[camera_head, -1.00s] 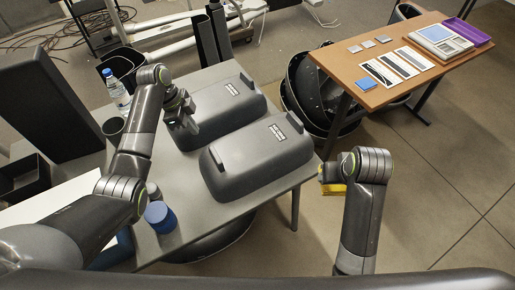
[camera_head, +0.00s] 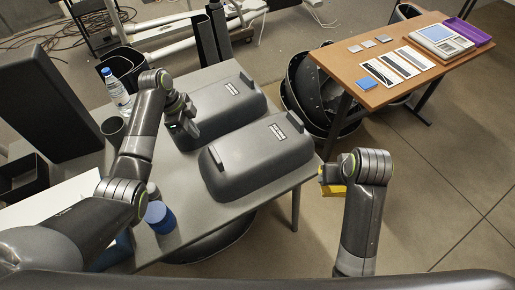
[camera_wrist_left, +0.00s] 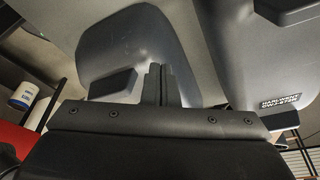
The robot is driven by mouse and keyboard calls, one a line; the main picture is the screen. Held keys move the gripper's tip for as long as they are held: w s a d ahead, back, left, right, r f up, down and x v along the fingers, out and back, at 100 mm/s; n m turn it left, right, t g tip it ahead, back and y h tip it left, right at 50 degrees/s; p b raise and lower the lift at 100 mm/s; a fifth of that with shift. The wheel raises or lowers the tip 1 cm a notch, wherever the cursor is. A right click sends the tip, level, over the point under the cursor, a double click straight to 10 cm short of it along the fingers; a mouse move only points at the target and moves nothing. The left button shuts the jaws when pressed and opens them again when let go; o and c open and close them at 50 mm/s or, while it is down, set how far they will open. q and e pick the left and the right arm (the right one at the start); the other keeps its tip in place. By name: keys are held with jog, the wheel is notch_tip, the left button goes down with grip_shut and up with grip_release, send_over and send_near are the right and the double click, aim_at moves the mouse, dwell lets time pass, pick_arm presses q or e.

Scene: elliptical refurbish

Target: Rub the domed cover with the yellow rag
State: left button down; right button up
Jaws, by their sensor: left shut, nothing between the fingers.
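Two dark grey domed covers lie side by side on the grey table: a near one (camera_head: 255,160) and a far one (camera_head: 222,106). The yellow rag (camera_head: 335,190) is at my right gripper (camera_head: 325,176), off the table's right side; that gripper's fingers are mostly hidden.
A wooden table (camera_head: 370,97) with sample cards stands at upper right. The floor at right is clear.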

pick_arm(q)
jog(key=shift+f+b, duration=0.9)
jog(key=shift+f, duration=1.1)
pick_arm(e)
jog(key=shift+f, duration=0.95)
notch_tip(320, 180, up, 7)
jog(key=p, duration=0.6)
jog(key=shift+f+p, duration=0.1)
jog(key=shift+p, duration=0.3)
pick_arm(q)
notch_tip(320, 180, up, 6)
pick_arm(e)
jog(key=shift+f, duration=0.1)
jog(key=shift+f+b, duration=0.3)
jog(key=shift+b, duration=0.1)
pick_arm(q)
jog(key=v, duration=1.2)
